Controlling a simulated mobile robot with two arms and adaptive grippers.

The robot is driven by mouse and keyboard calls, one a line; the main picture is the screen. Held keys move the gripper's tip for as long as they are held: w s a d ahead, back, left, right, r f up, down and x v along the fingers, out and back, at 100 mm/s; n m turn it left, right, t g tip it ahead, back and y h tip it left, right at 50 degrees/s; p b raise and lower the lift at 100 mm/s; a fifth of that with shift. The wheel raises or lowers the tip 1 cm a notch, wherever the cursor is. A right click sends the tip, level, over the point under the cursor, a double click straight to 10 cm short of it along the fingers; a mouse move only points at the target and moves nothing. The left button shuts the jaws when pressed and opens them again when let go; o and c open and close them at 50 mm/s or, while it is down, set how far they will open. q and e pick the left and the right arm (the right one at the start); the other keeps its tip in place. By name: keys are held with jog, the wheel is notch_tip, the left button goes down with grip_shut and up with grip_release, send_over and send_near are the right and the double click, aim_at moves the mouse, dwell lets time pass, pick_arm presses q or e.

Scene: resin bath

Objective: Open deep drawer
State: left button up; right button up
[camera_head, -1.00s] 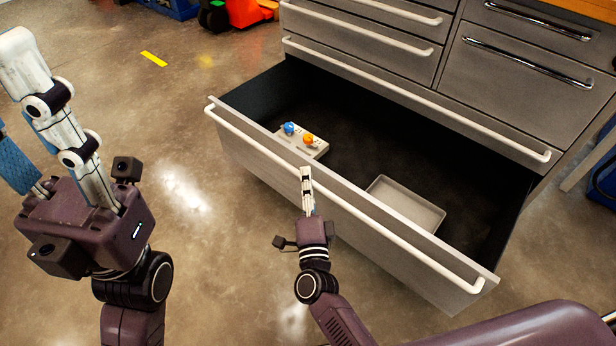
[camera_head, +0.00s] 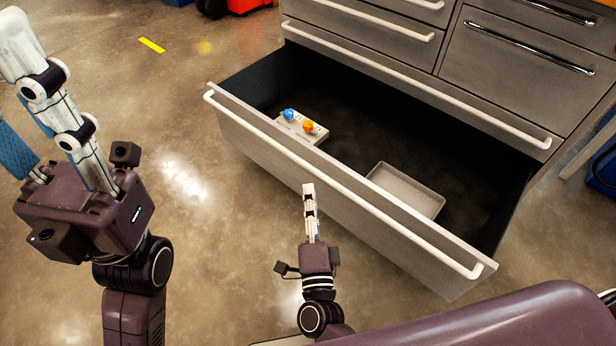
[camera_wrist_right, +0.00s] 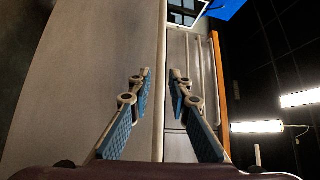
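The deep drawer (camera_head: 345,215) is the wide grey bottom one, pulled far out of the cabinet. A long pale bar handle (camera_head: 335,185) runs along its front. My left gripper (camera_head: 28,120) is at the left, over open floor and away from the drawer. Its fingers are spread and hold nothing; one is cut off by the frame edge.
Inside the drawer are a shallow grey tray (camera_head: 405,190) and a small grey block with a blue and an orange knob (camera_head: 303,128). Shut drawers (camera_head: 515,65) are above. Bare floor (camera_head: 200,240) lies in front and left.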

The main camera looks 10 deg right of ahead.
jog(key=shift+s+a+f, duration=0.1)
jog(key=shift+s, duration=0.7)
jog(key=shift+s+a+f, duration=0.1)
jog(key=shift+s, duration=0.7)
